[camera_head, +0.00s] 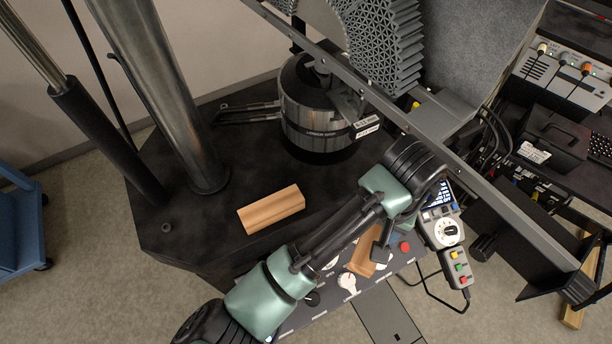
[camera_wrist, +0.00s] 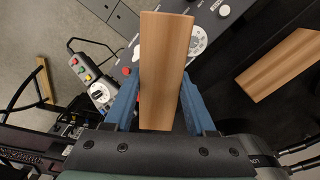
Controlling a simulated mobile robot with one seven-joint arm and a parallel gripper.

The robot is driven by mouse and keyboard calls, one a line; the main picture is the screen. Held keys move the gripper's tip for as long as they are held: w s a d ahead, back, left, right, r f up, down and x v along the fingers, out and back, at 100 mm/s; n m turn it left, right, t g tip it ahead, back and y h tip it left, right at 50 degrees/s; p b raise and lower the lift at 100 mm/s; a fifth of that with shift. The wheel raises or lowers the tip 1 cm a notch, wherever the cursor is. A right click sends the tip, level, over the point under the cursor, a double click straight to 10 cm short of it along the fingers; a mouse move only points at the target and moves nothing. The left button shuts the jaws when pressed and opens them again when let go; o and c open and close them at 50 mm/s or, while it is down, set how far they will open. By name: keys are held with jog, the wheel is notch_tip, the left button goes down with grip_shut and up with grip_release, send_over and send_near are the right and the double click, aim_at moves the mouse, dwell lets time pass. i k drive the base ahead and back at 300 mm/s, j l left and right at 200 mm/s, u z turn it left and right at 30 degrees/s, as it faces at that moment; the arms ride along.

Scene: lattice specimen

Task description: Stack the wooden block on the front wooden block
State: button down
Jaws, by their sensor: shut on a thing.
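One wooden block (camera_wrist: 165,65) is held between the blue fingers of my gripper (camera_wrist: 160,98), which is shut on it. The held block also shows in the head view (camera_head: 362,260), partly behind my arm, above the grey control panel's area. A second wooden block (camera_head: 271,209) lies flat on the black machine base; it also shows at the right of the wrist view (camera_wrist: 285,65). In both views the held block is apart from the lying one. My fingers are mostly hidden by the arm in the head view.
The black base (camera_head: 190,235) has clear surface around the lying block. A metal column (camera_head: 165,90) stands left of it and a metal cylinder (camera_head: 318,115) behind it. A control panel (camera_head: 330,295) with knobs and a handheld pendant (camera_head: 443,232) are near my arm.

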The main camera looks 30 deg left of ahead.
aim_at(270, 205)
jog(key=j+z, duration=0.15)
jog(key=j, duration=0.3)
jog(key=k+j+z, duration=0.2)
jog(key=j, duration=0.2)
jog(key=j+z, duration=0.15)
jog(key=j, duration=0.3)
jog(key=k+j+z, duration=0.15)
jog(key=j, duration=0.25)
jog(key=k+j+z, duration=0.15)
jog(key=j, duration=0.2)
